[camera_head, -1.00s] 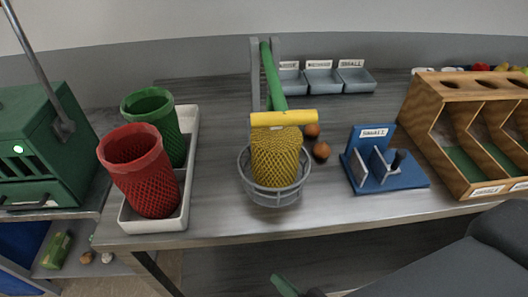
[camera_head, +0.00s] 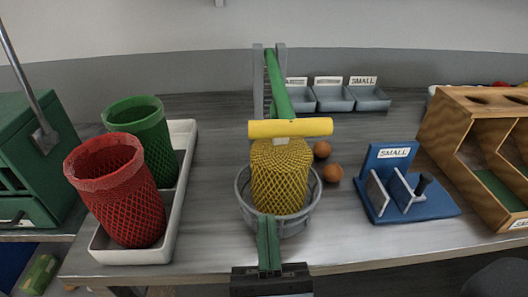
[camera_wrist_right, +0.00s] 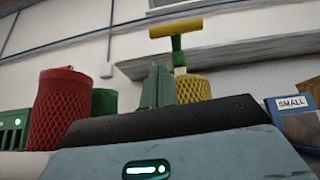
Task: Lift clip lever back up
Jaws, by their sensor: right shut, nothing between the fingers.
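The clip lever is a green bar (camera_head: 277,80) hinged between grey uprights, with a yellow crossbar handle (camera_head: 290,127) at its near end. The handle is low, just over the yellow mesh net (camera_head: 278,178) standing in a grey wire basket (camera_head: 243,202). My right gripper (camera_head: 268,228) is shut and empty, its green fingers in front of the basket, below the handle and apart from it. In the right wrist view the fingers (camera_wrist_right: 156,85) point up, with the handle (camera_wrist_right: 175,27) above and to the right. My left gripper is out of view.
A red mesh bin (camera_head: 115,195) and a green one (camera_head: 140,130) stand in a white tray (camera_head: 175,205) at left. Two brown balls (camera_head: 332,173) lie right of the basket. A blue SMALL stand (camera_head: 425,205) and wooden rack (camera_head: 455,120) are at right. Grey trays (camera_head: 335,98) line the back.

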